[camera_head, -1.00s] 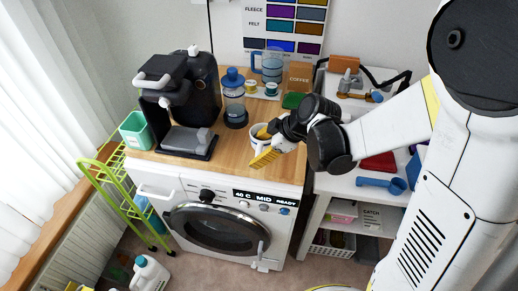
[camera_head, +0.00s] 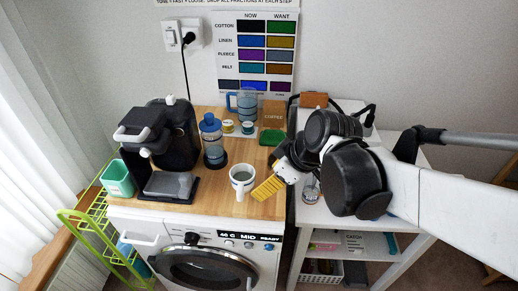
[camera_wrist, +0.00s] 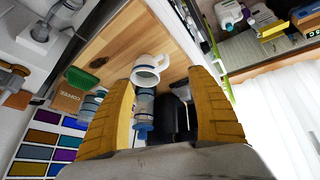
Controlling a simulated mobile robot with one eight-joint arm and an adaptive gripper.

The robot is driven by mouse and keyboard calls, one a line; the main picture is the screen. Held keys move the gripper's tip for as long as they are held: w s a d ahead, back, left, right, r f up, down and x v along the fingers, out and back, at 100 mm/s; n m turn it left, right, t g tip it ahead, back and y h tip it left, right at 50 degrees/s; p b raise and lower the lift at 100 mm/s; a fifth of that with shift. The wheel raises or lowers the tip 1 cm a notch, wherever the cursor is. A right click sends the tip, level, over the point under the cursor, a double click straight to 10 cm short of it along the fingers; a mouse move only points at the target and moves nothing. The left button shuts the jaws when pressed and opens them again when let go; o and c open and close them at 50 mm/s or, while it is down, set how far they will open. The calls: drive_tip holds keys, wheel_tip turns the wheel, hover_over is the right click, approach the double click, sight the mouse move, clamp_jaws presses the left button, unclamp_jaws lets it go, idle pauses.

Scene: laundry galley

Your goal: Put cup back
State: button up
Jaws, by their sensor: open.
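The cup (camera_head: 242,178) is a white mug with a dark band. It stands upright on the wooden worktop (camera_head: 215,199) above the washing machine, right of the coffee machine. My gripper (camera_head: 264,189) has yellow fingers and is just right of the cup in the head view. In the wrist view the cup (camera_wrist: 150,68) lies ahead between the spread fingers of my gripper (camera_wrist: 165,90), beyond their tips, with its handle showing. The gripper is open and empty. I cannot tell whether a fingertip touches the cup.
The black coffee machine (camera_head: 166,140) stands at left, with a blue-lidded container (camera_head: 213,140) beside it. A measuring jug (camera_head: 246,103), coffee bag (camera_head: 272,115) and green item (camera_head: 272,137) stand behind. The washing machine (camera_head: 200,264) is below. Bare worktop lies in front of the cup.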

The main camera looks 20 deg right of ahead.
drive_tip(key=s+d+r+m+t+h, duration=0.1)
drive_tip(key=s+d+r+m+h, duration=0.1)
drive_tip(key=s+m, duration=0.5)
drive_tip(key=shift+r+m+t+h, duration=0.4)
drive_tip(key=shift+r+m+h, duration=0.1)
drive_tip(key=shift+r+m, duration=0.15)
drive_tip(key=shift+s+d+f, duration=0.1)
drive_tip(key=shift+f+b, duration=0.3)
drive_tip(key=shift+b, duration=0.15)
